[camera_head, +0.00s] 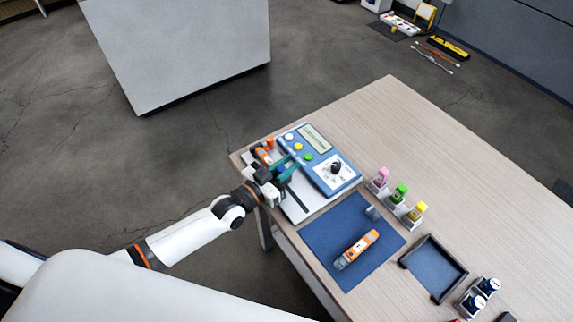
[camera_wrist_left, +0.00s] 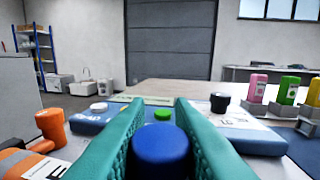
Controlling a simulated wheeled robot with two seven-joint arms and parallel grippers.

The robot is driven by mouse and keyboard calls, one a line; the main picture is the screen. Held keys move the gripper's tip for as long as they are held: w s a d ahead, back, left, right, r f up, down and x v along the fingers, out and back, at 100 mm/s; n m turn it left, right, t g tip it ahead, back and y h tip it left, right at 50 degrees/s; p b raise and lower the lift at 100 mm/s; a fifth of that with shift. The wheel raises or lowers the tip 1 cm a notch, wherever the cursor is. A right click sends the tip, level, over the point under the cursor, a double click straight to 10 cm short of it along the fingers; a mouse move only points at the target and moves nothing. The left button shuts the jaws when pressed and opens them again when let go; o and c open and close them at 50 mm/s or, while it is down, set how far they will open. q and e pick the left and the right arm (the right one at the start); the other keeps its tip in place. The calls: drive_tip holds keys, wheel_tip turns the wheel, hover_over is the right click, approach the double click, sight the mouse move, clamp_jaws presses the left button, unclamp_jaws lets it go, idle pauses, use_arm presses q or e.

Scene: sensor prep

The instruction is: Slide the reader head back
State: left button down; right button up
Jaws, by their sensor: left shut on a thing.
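The blue bench instrument (camera_head: 320,179) lies on the table with a screen, coloured buttons and a black knob (camera_head: 337,166). A pale plate with a dark slot (camera_head: 297,197) extends along its near side. My left gripper (camera_head: 285,168) is over this near side, its green fingers pointing at the instrument. In the left wrist view the fingers (camera_wrist_left: 160,118) are shut on a round blue knob (camera_wrist_left: 161,146), which I take to be the reader head's grip. The reader head's body is hidden by the gripper. My right gripper is not in view.
An orange and white device (camera_head: 263,156) is close beside my left gripper at the table's corner. A blue mat (camera_head: 325,236) holds an orange handheld tool (camera_head: 357,249). Pink, green and yellow items in holders, a black tray (camera_head: 432,287) and dark bottles stand to the right. The table's far right is clear.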

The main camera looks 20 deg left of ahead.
sight(300, 197)
use_arm(q)
drive_tip(key=s+d+p, duration=0.1)
drive_tip(key=s+d, duration=0.1)
drive_tip(key=s+d+p, duration=0.1)
drive_tip(key=d+p, duration=0.1)
drive_tip(key=d, duration=0.1)
drive_tip(key=shift+s+r, duration=0.15)
drive_tip(key=shift+s, duration=0.25)
drive_tip(key=shift+s+d, duration=0.2)
drive_tip(key=shift+f, duration=0.2)
drive_tip(key=c, duration=1.3)
unclamp_jaws()
drive_tip(key=shift+s+d, duration=0.1)
drive_tip(key=shift+o, duration=0.2)
drive_tip(key=shift+s+a, duration=0.25)
drive_tip(key=shift+a, duration=0.05)
drive_tip(key=b+v, duration=0.1)
drive_tip(key=v, duration=1)
drive_tip(key=shift+s, duration=0.2)
